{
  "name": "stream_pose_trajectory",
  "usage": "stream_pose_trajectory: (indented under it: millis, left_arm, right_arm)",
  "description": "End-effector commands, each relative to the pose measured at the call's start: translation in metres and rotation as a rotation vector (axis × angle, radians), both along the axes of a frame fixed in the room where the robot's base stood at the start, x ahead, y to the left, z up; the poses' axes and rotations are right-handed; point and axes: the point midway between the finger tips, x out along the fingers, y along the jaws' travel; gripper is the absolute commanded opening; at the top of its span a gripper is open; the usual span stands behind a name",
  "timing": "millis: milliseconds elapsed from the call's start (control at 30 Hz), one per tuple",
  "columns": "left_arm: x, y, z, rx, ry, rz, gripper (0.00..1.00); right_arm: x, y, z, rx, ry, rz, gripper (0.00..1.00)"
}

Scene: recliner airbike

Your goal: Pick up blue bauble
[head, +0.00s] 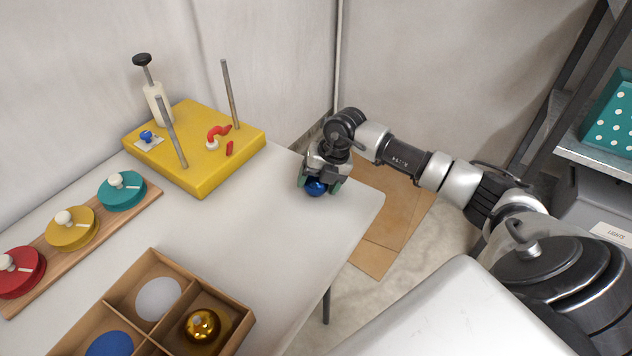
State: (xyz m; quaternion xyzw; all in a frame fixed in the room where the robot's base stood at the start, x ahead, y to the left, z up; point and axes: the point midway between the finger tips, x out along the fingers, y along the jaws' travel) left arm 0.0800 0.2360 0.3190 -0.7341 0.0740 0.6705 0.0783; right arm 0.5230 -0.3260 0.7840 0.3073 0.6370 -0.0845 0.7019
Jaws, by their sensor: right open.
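The blue bauble (316,188) is a shiny dark blue ball on the white table (262,224), near its right edge. My right gripper (319,186) points down over it, with its two fingers on either side of the bauble. The jaws are open. The wrist hides the bauble's top, and I cannot tell whether the fingers touch it. My left gripper does not show.
A wooden divided box (243,322) at the front holds a gold bauble (202,326). A yellow block with rods (187,150) stands at the back. A wooden board (92,236) with coloured discs lies left. The table middle is clear.

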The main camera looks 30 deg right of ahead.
Motion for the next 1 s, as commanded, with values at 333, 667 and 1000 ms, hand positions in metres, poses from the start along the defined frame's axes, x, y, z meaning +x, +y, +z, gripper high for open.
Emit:
stream_pose_trajectory:
  millis: [333, 667, 1000]
  left_arm:
    - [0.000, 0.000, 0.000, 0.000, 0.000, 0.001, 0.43]
    - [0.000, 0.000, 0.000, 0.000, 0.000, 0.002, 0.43]
    - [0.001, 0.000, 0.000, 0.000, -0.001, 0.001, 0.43]
  right_arm:
    - [0.001, 0.002, -0.006, 0.000, 0.000, 0.001, 0.61]
    - [0.001, 0.002, -0.006, 0.000, 0.000, 0.001, 0.36]
    - [0.002, 0.001, 0.015, -0.002, -0.004, 0.001, 0.36]
